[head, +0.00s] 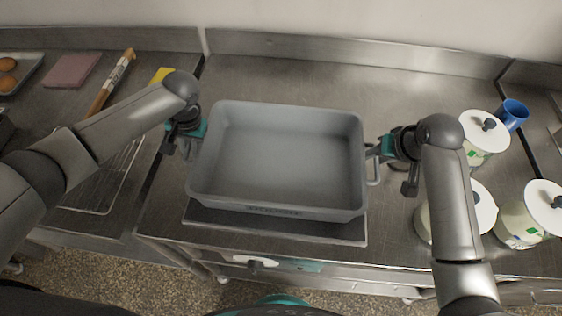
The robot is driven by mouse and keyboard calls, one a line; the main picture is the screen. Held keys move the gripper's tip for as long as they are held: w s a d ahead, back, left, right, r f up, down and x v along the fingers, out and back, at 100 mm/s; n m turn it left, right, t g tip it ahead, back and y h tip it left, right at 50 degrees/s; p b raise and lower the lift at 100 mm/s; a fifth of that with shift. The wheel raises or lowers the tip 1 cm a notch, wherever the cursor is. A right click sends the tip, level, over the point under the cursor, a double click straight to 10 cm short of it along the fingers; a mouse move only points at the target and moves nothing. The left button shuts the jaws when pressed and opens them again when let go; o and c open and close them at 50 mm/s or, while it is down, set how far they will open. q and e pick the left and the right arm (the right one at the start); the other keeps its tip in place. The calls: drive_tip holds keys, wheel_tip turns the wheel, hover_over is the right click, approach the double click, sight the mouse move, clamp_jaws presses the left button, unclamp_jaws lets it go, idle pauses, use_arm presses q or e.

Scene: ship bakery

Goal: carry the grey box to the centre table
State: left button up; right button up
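The grey box (282,212) is an empty, open-topped rectangular tub in the middle of the head view. It sits level on or just above a flat metal plate (300,231) on the steel counter; I cannot tell whether it touches the plate. My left gripper (192,147) is at the box's left wall, close against the rim. My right gripper (372,153) is at the box's right wall, by its rim. The fingertips of both are small and partly hidden, so I cannot tell whether they are shut on the box.
White lidded canisters (485,145) and a blue cup (512,114) stand at the right. The counter (300,85) behind the box is clear up to the wall.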

clamp_jaws()
idle(1.3)
